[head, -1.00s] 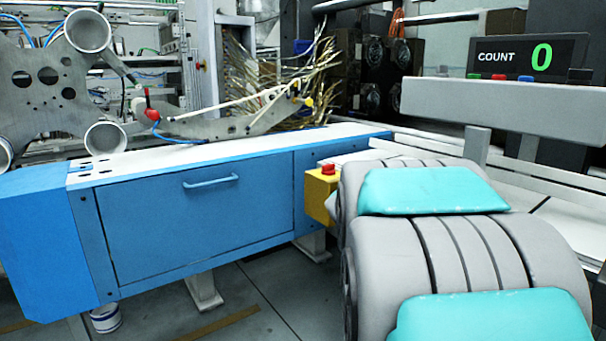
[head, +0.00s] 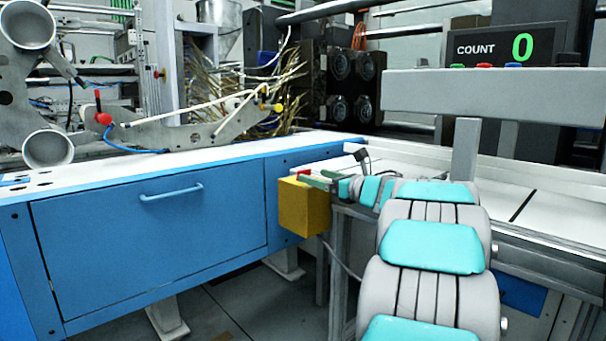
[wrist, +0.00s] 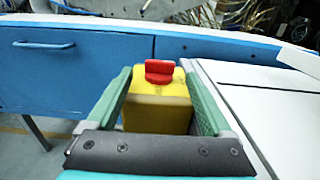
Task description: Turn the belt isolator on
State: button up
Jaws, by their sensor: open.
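The belt isolator is a yellow box (head: 303,207) with a red knob (head: 304,174) on top, at the right end of the blue machine. In the wrist view the red knob (wrist: 159,72) stands on the yellow box (wrist: 158,106), straight ahead between my fingers. My gripper (wrist: 163,85) is open, with one green finger on each side of the box's outline, and nothing is held. In the head view my gripper (head: 318,180) is at the knob, and a finger partly covers it. I cannot tell whether the fingers touch the knob.
The blue machine cabinet (head: 150,235) with a handle stands to the left. A white conveyor bed (head: 530,205) runs at the right, beneath a grey beam with a display (head: 503,46) reading COUNT 0. A cable hangs below the yellow box.

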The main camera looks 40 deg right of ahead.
aim_at(306, 173)
jog(key=shift+w+a, duration=0.15)
jog(key=shift+w, duration=1.25)
jog(key=shift+w+a, duration=0.1)
jog(key=shift+w, duration=1.25)
jog(key=shift+c, duration=0.2)
grip_shut()
